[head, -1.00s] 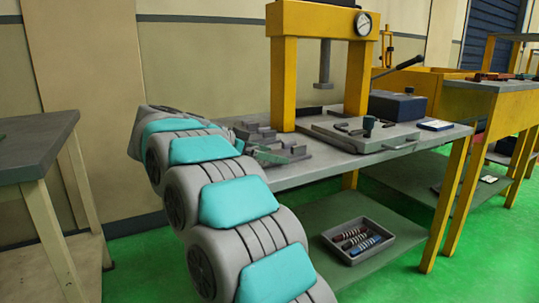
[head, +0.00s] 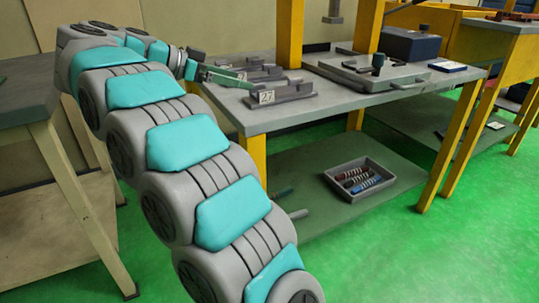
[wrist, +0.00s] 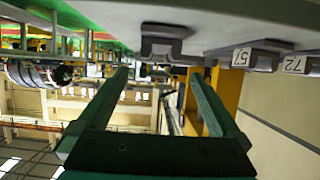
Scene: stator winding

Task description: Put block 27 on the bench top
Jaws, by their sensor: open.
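Block 27 (head: 288,93) is a low grey block with raised ends and a white "27" label. It lies on the grey bench top (head: 345,105) near the front left corner. My gripper (head: 248,81) reaches in from the left at bench level, with its green fingers beside the left end of block 27. In the wrist view, which is upside down, my gripper (wrist: 158,73) is open, with nothing between its fingers. That view shows grey blocks with white labels along the bench; I cannot surely tell which is block 27.
More grey blocks (head: 262,72) lie just behind block 27. A yellow press frame (head: 290,35), a grey plate (head: 370,72) and a dark blue box (head: 408,44) stand farther back. A tray (head: 362,190) of coils sits on the lower shelf. Another table (head: 45,140) is at left.

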